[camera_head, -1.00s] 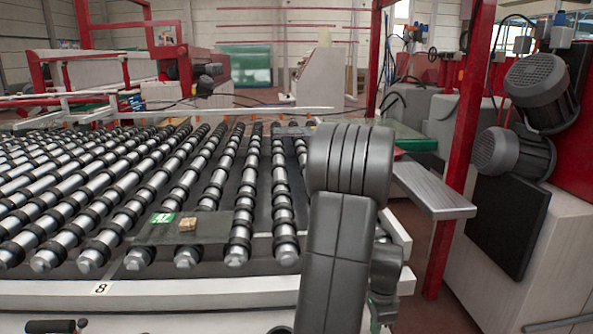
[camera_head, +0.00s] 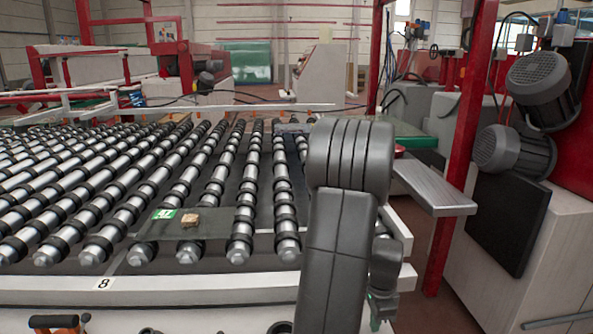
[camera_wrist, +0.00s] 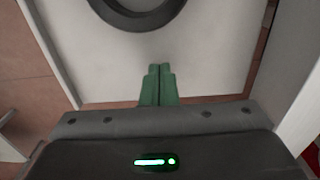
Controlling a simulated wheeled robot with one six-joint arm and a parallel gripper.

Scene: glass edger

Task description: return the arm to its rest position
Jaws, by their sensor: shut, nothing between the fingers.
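My arm stands folded up in the right middle of the head view, its upper part in front of the roller table (camera_head: 200,284). My gripper (camera_wrist: 158,72) shows in the wrist view as two green fingers, pressed together with nothing between them. The fingers point at a pale, flat surface (camera_wrist: 205,60) with a dark round ring (camera_wrist: 135,18) at the top. They look apart from the ring. In the head view the fingers cannot be made out clearly.
A dark pane (camera_head: 216,226) with a green label and a small brown block (camera_head: 190,220) lies on the rollers' near edge. A grey metal shelf (camera_head: 435,188) and red post (camera_head: 455,165) stand right of my arm. Motors (camera_head: 543,82) hang farther right.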

